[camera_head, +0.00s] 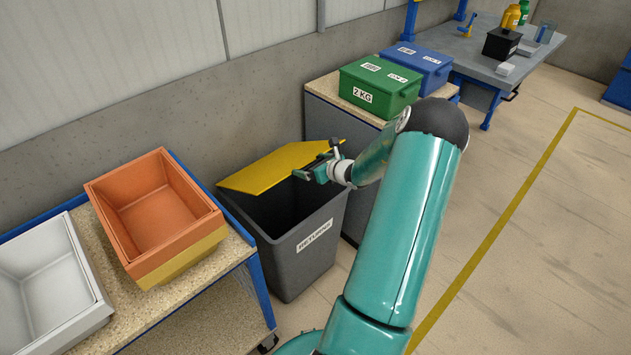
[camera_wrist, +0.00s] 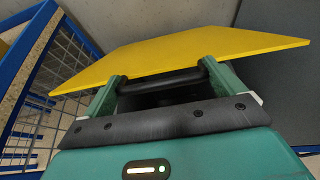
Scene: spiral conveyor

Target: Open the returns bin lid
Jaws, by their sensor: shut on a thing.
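The returns bin (camera_head: 298,262) is a dark grey bin with a white "RETURNS" label, standing on the floor between two benches. Its yellow lid (camera_head: 270,168) is tilted up, with the dark inside of the bin showing below it. My gripper (camera_head: 318,170) is at the lid's right edge. In the wrist view the two green fingers of my gripper (camera_wrist: 162,82) are shut on a black bar-shaped handle (camera_wrist: 165,80) at the near edge of the yellow lid (camera_wrist: 190,55). The bin's inside is mostly hidden in the wrist view.
A bench on the left holds an orange bin (camera_head: 155,205) and a white bin (camera_head: 45,285). A cabinet (camera_head: 330,100) behind the returns bin holds a green box (camera_head: 380,85) and a blue box (camera_head: 415,65).

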